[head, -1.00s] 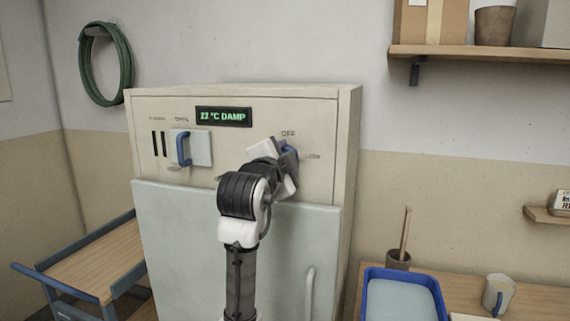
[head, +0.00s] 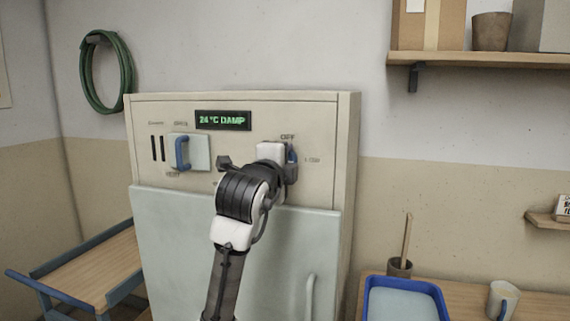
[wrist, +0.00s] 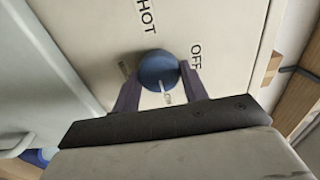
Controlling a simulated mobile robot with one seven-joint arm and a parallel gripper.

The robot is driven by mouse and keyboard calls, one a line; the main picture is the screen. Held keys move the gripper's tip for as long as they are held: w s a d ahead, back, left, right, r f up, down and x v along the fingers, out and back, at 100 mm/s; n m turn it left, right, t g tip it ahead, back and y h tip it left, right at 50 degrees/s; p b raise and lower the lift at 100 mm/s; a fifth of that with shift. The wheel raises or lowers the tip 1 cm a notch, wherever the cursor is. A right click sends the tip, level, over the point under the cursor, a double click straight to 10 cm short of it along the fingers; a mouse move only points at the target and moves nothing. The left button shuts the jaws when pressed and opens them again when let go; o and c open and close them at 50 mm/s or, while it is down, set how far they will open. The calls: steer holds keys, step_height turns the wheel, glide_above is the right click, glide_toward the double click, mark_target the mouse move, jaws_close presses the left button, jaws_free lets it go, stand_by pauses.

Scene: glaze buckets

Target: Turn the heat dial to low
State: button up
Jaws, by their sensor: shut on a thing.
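The heat dial (wrist: 158,68) is a round blue knob on the cream cabinet front. In the head view the dial (head: 292,152) is mostly hidden behind my wrist. My gripper (wrist: 158,84) has a dark finger on each side of the knob and is shut on it. In the wrist view a white mark on the knob points down, toward a small label mostly hidden by the gripper. The word OFF is to the knob's right there, and HOT is above it. The display (head: 223,120) reads 24 °C DAMP in green.
A pale square plate with a blue handle (head: 182,153) is left of the dial, beside dark vent slots. A pale door (head: 190,250) is below. A trolley (head: 95,265) stands at left. A blue tray (head: 405,283) and a mug (head: 502,299) are on the right bench.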

steer(key=shift+f, duration=0.1)
steer(key=o, duration=0.9)
steer(key=shift+o, duration=0.2)
steer(key=b+v, duration=0.3)
steer(key=v, duration=1.1)
